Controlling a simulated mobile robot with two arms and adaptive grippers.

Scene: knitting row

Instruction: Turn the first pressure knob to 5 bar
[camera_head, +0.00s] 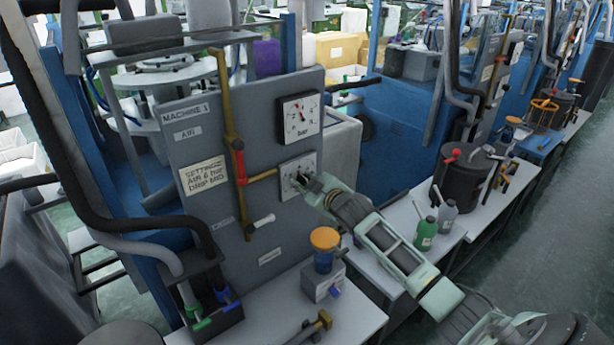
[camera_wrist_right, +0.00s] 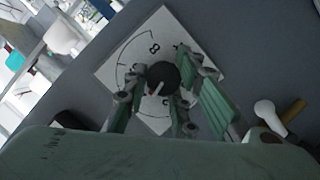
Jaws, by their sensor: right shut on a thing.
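The grey panel (camera_head: 213,135) labelled MACHINE 1 and AIR carries a white pressure gauge (camera_head: 300,117) with a red needle, its scale too small to read. Below it is a white dial plate (camera_head: 291,166) with a round black knob; the plate also shows in the right wrist view (camera_wrist_right: 120,64) with a numeral 8. My right gripper (camera_head: 304,183) is shut on the black knob (camera_wrist_right: 164,75), fingers on either side. A pale and red mark shows on the knob. My left gripper is out of view.
A brass pipe with a red lever (camera_head: 237,146) runs beside the dial. A white-handled lever (camera_head: 261,222) sits lower. Green (camera_head: 425,233) and grey bottles stand right of my right arm.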

